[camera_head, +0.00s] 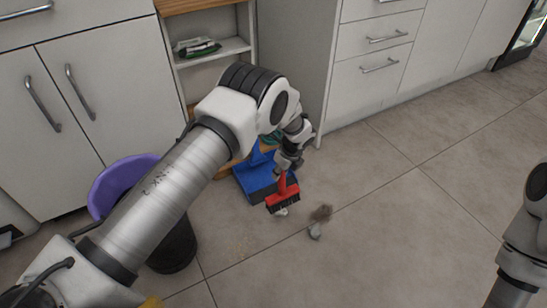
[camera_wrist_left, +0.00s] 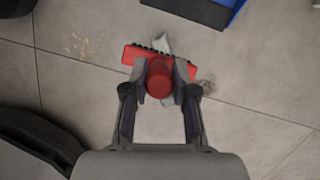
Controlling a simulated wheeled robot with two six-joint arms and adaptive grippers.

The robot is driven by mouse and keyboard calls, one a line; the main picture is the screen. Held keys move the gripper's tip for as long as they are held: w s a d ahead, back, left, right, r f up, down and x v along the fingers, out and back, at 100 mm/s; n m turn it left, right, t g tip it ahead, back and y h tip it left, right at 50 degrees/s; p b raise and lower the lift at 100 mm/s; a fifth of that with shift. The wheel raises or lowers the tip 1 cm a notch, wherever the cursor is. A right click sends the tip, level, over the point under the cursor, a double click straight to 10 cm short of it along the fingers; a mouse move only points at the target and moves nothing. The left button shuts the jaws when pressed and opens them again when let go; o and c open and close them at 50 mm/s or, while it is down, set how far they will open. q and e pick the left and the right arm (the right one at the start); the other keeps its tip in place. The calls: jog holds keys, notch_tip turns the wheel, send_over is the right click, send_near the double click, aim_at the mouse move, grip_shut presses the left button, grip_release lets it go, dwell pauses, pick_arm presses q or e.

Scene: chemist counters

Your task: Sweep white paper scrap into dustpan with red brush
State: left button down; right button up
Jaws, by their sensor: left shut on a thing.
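My left gripper (camera_head: 287,170) is shut on the handle of the red brush (camera_head: 283,196), also in the left wrist view (camera_wrist_left: 130,55). The brush head is low at the floor, with dark bristles. A white paper scrap (camera_head: 281,212) lies at the bristles; in the wrist view a pale scrap (camera_wrist_left: 162,43) shows beyond the brush head.
A brown-grey clump (camera_head: 321,213) lies right of the brush. Tan crumbs (camera_wrist_left: 80,46) are scattered on the floor. A dark bin with a purple rim (camera_head: 112,180) stands at left. White cabinets (camera_head: 100,90) line the back. Floor at right is clear. My right arm shows at the right edge.

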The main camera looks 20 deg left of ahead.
aim_at(284, 186)
pick_arm(q)
jog(key=s+d+f+b, duration=0.1)
jog(key=f+b, duration=0.1)
jog(key=s+d+f+b, duration=0.1)
jog(key=f, duration=0.1)
jog(key=s+d+f+b, duration=0.1)
jog(key=d+f+b, duration=0.1)
jog(key=shift+b, duration=0.35)
jog(key=shift+f+b, duration=0.4)
jog(key=shift+f, duration=0.6)
jog(key=shift+a, duration=0.1)
jog(key=shift+w+a, duration=0.45)
jog(key=shift+a, duration=0.2)
jog(key=shift+w+a, duration=0.45)
jog(key=shift+a, duration=0.2)
